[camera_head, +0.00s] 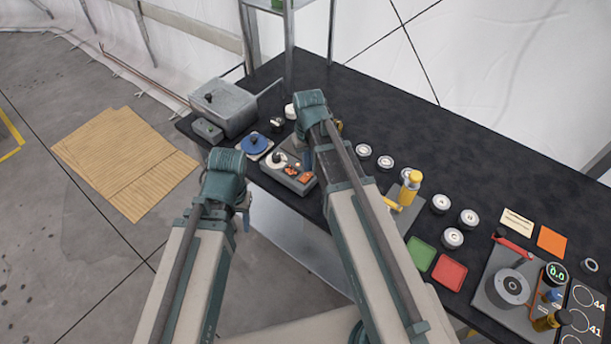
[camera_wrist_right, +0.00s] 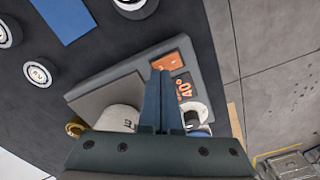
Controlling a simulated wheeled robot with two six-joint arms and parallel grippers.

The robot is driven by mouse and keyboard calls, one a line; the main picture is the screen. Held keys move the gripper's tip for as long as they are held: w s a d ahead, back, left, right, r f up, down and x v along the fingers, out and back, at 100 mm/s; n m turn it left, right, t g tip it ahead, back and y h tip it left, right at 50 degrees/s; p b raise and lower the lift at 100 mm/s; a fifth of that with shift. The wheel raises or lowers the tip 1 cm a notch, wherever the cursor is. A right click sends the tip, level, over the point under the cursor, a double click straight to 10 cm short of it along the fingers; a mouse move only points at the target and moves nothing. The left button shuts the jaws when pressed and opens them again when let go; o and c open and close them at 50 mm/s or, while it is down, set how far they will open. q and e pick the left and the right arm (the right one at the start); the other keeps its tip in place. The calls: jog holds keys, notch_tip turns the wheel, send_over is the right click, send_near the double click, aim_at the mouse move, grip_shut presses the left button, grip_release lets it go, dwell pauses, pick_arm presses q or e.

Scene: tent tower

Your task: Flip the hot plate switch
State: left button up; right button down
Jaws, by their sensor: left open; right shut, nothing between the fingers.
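The hot plate (camera_head: 306,188) is a grey box near the table's front edge, with orange markings on its front panel. I cannot tell which part is the switch. My right gripper (camera_wrist_right: 160,73) is shut and empty, its fingertips over the panel close to the orange piece; contact cannot be told. Its fingers partly hide the panel. My left gripper (camera_head: 246,221) is open and empty, off the table's front edge, mostly hidden by its own arm.
A white container (camera_wrist_right: 118,118) stands at the hot plate. A blue round item (camera_head: 254,140) and a grey basin (camera_head: 225,107) lie to the left. Several white-lidded jars, a green tray (camera_head: 420,253) and a red tray (camera_head: 449,272) are to the right.

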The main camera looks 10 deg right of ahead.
aim_at(308, 174)
jog(key=shift+f+b, duration=0.9)
dwell(0.5)
jog(key=shift+r, duration=0.15)
notch_tip(308, 174, up, 7)
jog(key=p, duration=0.7)
jog(key=s+a+f+n+h+b, duration=0.1)
jog(key=s+a+f+n+b, duration=0.1)
jog(key=s+a, duration=0.8)
jog(key=s, duration=0.4)
jog(key=shift+s+a+f+b, duration=0.15)
jog(key=shift+a+f+b, duration=0.15)
jog(key=shift+f, duration=0.1)
jog(key=shift+d, duration=0.1)
